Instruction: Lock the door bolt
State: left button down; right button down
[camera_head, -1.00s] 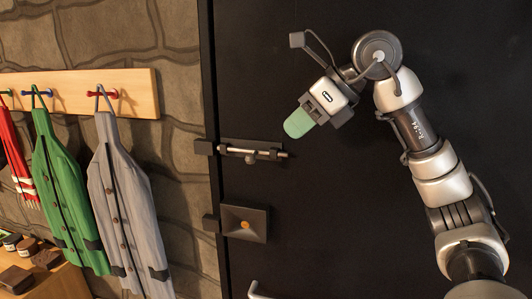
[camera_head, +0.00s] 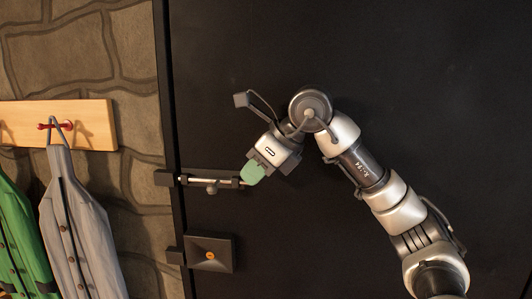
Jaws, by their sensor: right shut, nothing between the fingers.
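The door bolt (camera_head: 228,182) is a bare metal rod in a dark bracket on the black door (camera_head: 400,60). A small knob (camera_head: 212,188) hangs below its middle. The dark keeper block (camera_head: 168,178) sits on the door frame to the left, close to the rod's left end. My right gripper (camera_head: 253,174) has green fingertips. It is shut and empty, pointing down-left at the rod's right end, which it partly covers. It looks in contact with the rod or very near it. My left gripper is out of view.
A dark square latch plate (camera_head: 208,253) with an orange centre lies below the bolt. On the stone wall (camera_head: 90,50) at left, a wooden coat rack (camera_head: 92,124) holds a grey jacket (camera_head: 80,225) and a green jacket (camera_head: 22,240). The door right of my arm is clear.

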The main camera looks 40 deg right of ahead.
aim_at(227, 183)
jog(key=w+p, duration=0.1)
jog(key=w+a+f, duration=0.1)
jog(key=w+a+f+p, duration=0.1)
jog(key=w, duration=0.1)
jog(key=shift+a+f+p, duration=0.15)
jog(key=shift+f+p, duration=0.05)
jog(key=shift+p, duration=0.1)
jog(key=shift+w+a+f, duration=0.25)
jog(key=shift+w+f, duration=0.05)
jog(key=shift+w, duration=0.25)
